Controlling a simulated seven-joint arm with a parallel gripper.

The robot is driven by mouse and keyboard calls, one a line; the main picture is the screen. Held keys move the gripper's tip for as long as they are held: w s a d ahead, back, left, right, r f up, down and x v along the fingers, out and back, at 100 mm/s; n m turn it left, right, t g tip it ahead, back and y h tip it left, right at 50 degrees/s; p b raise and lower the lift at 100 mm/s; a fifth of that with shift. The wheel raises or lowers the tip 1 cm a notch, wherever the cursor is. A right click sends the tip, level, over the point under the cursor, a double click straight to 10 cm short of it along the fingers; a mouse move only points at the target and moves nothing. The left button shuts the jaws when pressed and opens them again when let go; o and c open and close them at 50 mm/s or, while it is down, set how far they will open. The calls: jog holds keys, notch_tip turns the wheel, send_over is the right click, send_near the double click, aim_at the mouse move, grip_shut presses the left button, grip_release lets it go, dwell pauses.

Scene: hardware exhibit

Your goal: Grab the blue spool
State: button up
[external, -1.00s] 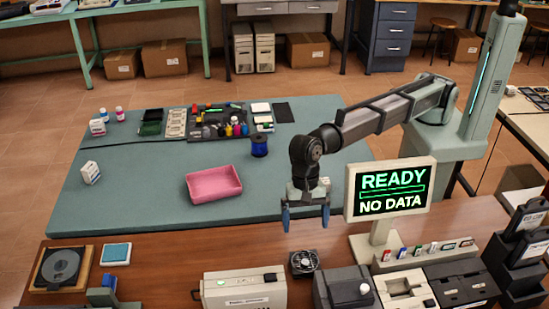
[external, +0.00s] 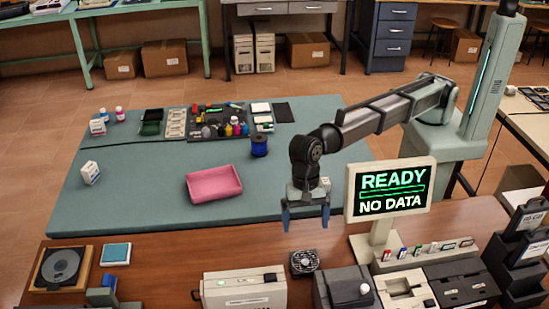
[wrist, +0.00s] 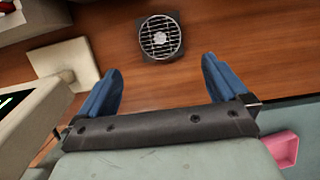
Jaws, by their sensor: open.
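The blue spool (external: 259,145) stands upright on the blue-green table top, near its back middle, just right of the black tray of small bottles. My gripper (external: 306,220) is open and empty, with blue fingers pointing down near the front edge of the blue-green table. It is nearer the camera than the spool and to its right, well apart from it. In the wrist view my gripper (wrist: 160,85) shows its two fingers spread over the brown wooden surface. The spool is not seen in the wrist view.
A pink tray (external: 213,184) lies left of my gripper; its corner shows in the wrist view (wrist: 283,148). A sign on a stand (external: 391,190) is close at right. A small fan (external: 304,262) sits below on the wooden bench. The blue-green table between spool and gripper is clear.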

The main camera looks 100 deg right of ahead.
jog(key=shift+c, duration=0.8)
